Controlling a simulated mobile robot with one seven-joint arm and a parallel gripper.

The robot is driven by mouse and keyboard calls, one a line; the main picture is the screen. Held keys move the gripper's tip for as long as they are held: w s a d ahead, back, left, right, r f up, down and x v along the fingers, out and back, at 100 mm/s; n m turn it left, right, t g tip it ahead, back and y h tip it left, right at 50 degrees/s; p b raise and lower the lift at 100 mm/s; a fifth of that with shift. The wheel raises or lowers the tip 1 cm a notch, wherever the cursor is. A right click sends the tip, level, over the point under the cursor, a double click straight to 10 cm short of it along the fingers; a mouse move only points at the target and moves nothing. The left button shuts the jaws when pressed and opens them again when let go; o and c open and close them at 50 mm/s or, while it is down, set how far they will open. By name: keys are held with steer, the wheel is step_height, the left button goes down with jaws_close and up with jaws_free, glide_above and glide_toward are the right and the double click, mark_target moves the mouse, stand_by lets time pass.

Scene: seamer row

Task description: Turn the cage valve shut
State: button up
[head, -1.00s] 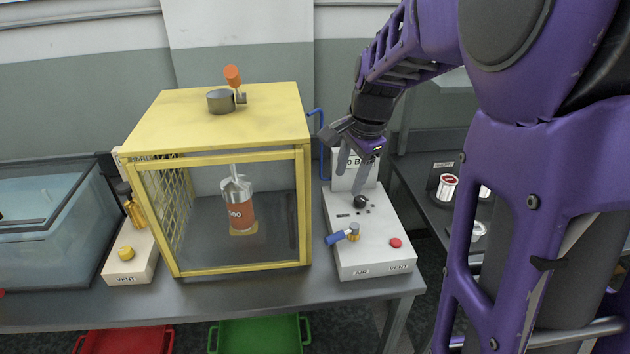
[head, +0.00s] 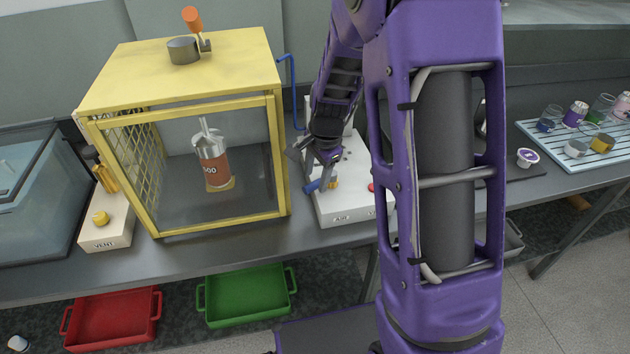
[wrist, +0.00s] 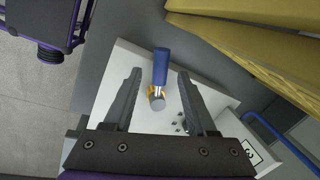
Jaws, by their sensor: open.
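The valve has a blue lever handle (head: 312,186) on a brass body (head: 333,183) and sits on the white panel (head: 345,214) right of the yellow cage (head: 265,140). In the head view the handle points left, toward the cage. In the wrist view the blue handle (wrist: 160,66) lies between the fingers, pointing up, with the brass body (wrist: 156,92) below it. My gripper (head: 320,178) is open over the valve; in the wrist view the gripper (wrist: 159,76) shows a gap on both sides of the handle. Whether the fingertips reach handle height I cannot tell.
The cage holds an orange-labelled can (head: 215,165). A blue pipe (head: 290,90) runs by its right side. A red button (head: 371,187) is on the panel. A VENT block (head: 105,230) stands left. Red (head: 112,318) and green (head: 245,295) trays lie below the bench.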

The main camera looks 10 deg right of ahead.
steer(key=shift+w+a+f, duration=0.1)
steer(key=shift+w+f, duration=0.05)
steer(key=shift+f, duration=0.8)
jaws_close()
stand_by(0.8)
